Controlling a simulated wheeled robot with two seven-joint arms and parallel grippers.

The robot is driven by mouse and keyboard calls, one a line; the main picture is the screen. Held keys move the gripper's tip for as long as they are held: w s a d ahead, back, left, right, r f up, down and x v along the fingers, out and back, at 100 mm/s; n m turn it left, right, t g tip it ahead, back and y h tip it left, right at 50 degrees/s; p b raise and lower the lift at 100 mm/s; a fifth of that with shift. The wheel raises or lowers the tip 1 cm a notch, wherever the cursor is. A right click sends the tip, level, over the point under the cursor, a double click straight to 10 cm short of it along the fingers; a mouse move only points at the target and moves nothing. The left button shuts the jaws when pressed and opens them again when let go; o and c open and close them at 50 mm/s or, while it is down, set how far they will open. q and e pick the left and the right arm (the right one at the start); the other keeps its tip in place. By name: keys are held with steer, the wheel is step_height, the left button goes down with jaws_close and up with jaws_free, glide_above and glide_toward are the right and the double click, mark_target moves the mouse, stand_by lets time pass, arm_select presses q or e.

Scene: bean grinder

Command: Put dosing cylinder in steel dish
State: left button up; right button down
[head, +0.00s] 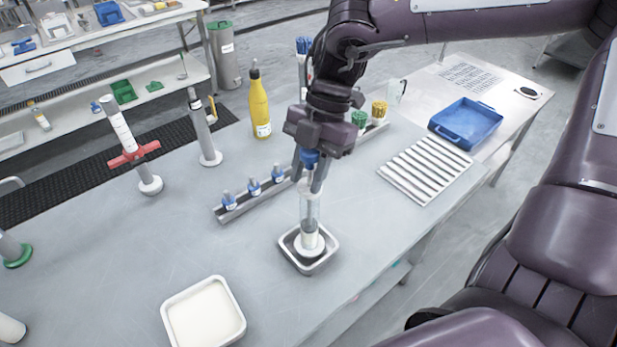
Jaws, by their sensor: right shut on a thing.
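The dosing cylinder (309,212) is a clear tube with a blue top and a pale round foot. It stands about upright. My right gripper (311,180) is shut on its upper part from above. The steel dish (286,250) is a small square metal tray on the grey table. The cylinder's foot shows within the dish's rim; I cannot tell whether it touches the dish floor. My left gripper is not in view.
A white-filled tray (204,312) stands at the front. A rail with small blue-topped bottles (254,186) lies behind the dish. A yellow bottle (259,105), a ribbed rack (425,170) and a blue tray (466,123) stand farther back.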

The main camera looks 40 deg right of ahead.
step_height(320, 180, down, 2)
steer(key=shift+f, duration=0.25)
steer(key=c, duration=1.1)
jaws_free()
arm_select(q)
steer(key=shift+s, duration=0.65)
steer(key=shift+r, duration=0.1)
arm_select(e)
steer(key=shift+r, duration=0.3)
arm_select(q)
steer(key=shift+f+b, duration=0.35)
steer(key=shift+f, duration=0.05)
arm_select(e)
steer(key=v, duration=1.1)
steer(key=shift+d+r, duration=0.15)
steer(key=shift+r, duration=0.2)
